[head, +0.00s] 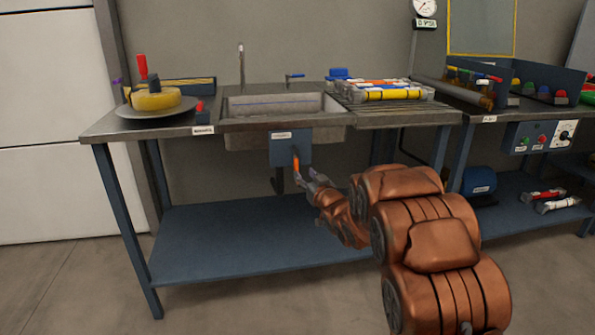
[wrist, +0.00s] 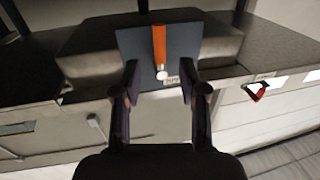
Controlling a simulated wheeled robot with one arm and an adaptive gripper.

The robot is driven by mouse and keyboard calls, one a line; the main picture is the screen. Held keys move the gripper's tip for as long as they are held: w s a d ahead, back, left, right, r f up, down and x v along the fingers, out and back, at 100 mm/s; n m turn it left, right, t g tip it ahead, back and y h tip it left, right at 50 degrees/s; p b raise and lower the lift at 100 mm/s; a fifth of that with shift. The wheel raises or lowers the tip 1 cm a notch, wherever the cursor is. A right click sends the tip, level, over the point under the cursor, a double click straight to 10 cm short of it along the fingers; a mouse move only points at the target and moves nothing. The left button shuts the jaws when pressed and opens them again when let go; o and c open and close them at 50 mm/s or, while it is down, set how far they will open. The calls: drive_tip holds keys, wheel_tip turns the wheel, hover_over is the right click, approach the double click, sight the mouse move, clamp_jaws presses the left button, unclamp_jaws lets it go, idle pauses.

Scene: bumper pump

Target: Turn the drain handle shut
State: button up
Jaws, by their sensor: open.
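The drain handle (head: 296,164) is an orange lever on a blue plate (head: 283,149) under the sink front, pointing mostly downward in the head view. My gripper (head: 308,177) is open just to the right of and below the handle there. In the wrist view, the handle (wrist: 159,43) runs from the plate's upper edge to a pale round end near its middle. My open fingers (wrist: 159,76) lie on either side of that end, with gaps visible on both sides. I cannot tell how far the handle lies beyond the fingertips.
The sink (head: 270,105) is set in a metal bench with a blue lower shelf (head: 240,235). A dark drain pipe (head: 278,182) hangs behind the plate. The space left of the plate looks clear.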

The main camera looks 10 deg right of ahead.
sight(297, 166)
drive_tip(key=w, duration=0.2)
drive_tip(key=w+a+b, duration=0.1)
drive_tip(key=w, duration=0.2)
drive_tip(key=shift+w+f, duration=0.15)
drive_tip(key=shift+w+a+b, duration=0.15)
drive_tip(key=shift+w+b, duration=0.15)
drive_tip(key=shift+w, duration=0.5)
clamp_jaws()
